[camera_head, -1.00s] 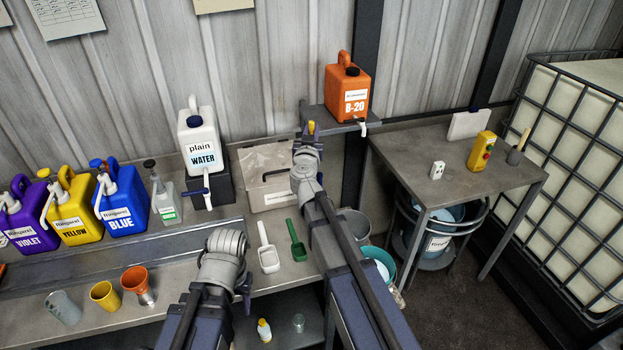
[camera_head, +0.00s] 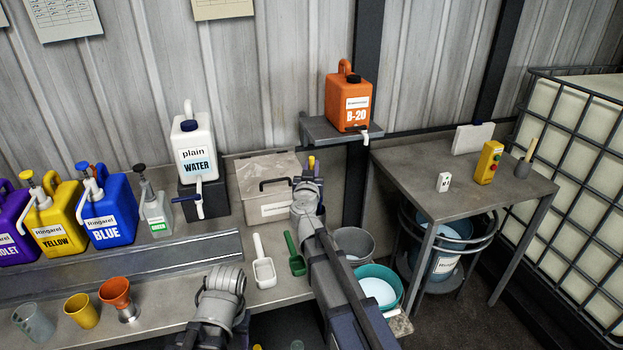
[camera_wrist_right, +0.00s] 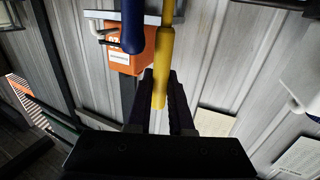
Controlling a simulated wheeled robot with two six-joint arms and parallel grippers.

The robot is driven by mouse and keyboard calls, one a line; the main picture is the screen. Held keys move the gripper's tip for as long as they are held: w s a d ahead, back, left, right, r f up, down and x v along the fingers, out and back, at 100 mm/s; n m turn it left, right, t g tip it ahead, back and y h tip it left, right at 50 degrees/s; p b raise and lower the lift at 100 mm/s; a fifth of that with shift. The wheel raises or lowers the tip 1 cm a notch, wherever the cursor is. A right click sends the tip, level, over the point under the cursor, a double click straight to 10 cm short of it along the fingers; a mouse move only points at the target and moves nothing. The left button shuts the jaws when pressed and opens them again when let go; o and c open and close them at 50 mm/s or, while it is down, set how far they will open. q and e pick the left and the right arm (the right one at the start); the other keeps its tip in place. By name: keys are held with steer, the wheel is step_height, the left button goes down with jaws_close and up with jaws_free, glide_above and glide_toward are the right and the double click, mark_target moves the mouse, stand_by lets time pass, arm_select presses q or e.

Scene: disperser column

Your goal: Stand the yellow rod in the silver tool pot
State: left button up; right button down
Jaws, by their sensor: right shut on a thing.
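The yellow rod (camera_wrist_right: 163,50) is upright in the right wrist view, with its lower end between the dark fingers of my right gripper (camera_wrist_right: 161,95), which is shut on it. In the head view the yellow rod's tip (camera_head: 312,161) shows above my right gripper (camera_head: 307,182), in front of the grey box. A grey tool pot (camera_head: 522,170) with a pale stick in it stands on the right table; its finish looks dull, so I cannot tell whether it is the silver one. My left gripper (camera_head: 220,310) is low in the head view, its jaws unclear.
The orange jug (camera_head: 348,104) sits on a wall shelf (camera_head: 318,128) above the right gripper. A grey lidded box (camera_head: 265,178), the water jug (camera_head: 194,150) and scoops (camera_head: 264,262) are on the bench. The right table (camera_head: 425,180) has free room. A blue rounded thing (camera_wrist_right: 132,25) is beside the rod.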

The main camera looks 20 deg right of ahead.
steer(key=shift+f+b, duration=0.3)
steer(key=shift+f, duration=0.5)
steer(key=shift+f, duration=0.2)
steer(key=c, duration=0.8)
jaws_free()
steer(key=shift+r, duration=0.15)
steer(key=shift+s+r, duration=0.1)
steer(key=shift+r, duration=0.05)
steer(key=v, duration=1.2)
